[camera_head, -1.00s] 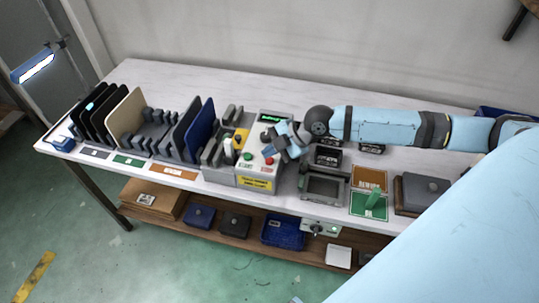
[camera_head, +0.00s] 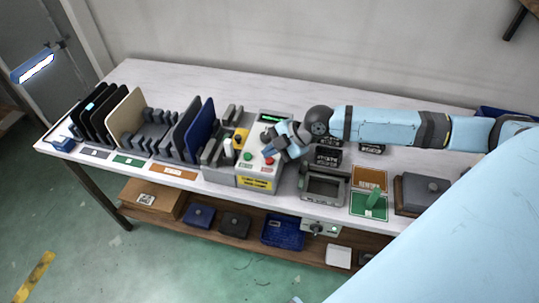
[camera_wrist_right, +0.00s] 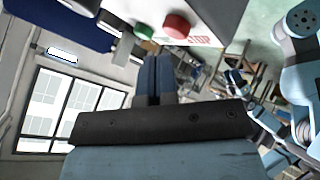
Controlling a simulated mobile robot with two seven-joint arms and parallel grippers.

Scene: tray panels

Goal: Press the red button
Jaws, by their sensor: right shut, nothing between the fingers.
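The red button (camera_head: 269,161) is on the sloped front of a grey control box, right of a green button (camera_head: 248,156). My right gripper (camera_head: 268,152) is shut and empty, with its fingers just above the red button in the head view. In the right wrist view, the red button (camera_wrist_right: 177,27) stands out from the panel beside a label reading "STOP". The shut fingers (camera_wrist_right: 155,62) point towards the panel, and a gap shows between them and the red button. My left gripper is not in view.
The table's back is clear.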

